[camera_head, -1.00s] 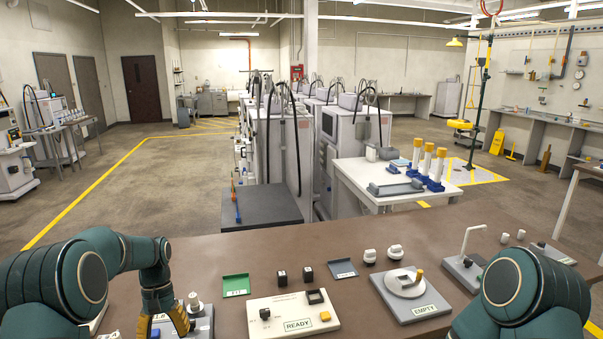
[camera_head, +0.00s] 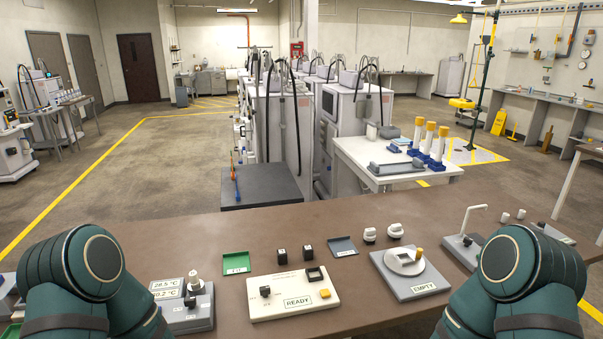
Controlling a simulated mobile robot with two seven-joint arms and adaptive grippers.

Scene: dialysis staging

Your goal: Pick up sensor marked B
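Two small black cubes (camera_head: 282,254) and (camera_head: 307,251) stand apart on the brown bench, behind the READY panel. Two round white pieces with dark parts (camera_head: 370,235) and (camera_head: 395,231) stand right of them. I cannot read a letter B on any of these, so I cannot tell which is the sensor marked B. Only yellow-edged slivers of my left gripper (camera_head: 152,320) show beside my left arm at the bottom left. Similar slivers of my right gripper (camera_head: 448,329) show at the bottom right. My arms hide the rest, including the fingertips.
The READY panel (camera_head: 267,296) has a black knob and a yellow button. A green tray (camera_head: 236,262), a blue-grey tray (camera_head: 342,246), the EMPTY fixture (camera_head: 405,283) and a grey temperature unit (camera_head: 186,319) share the bench (camera_head: 200,237). Bare bench lies behind the trays.

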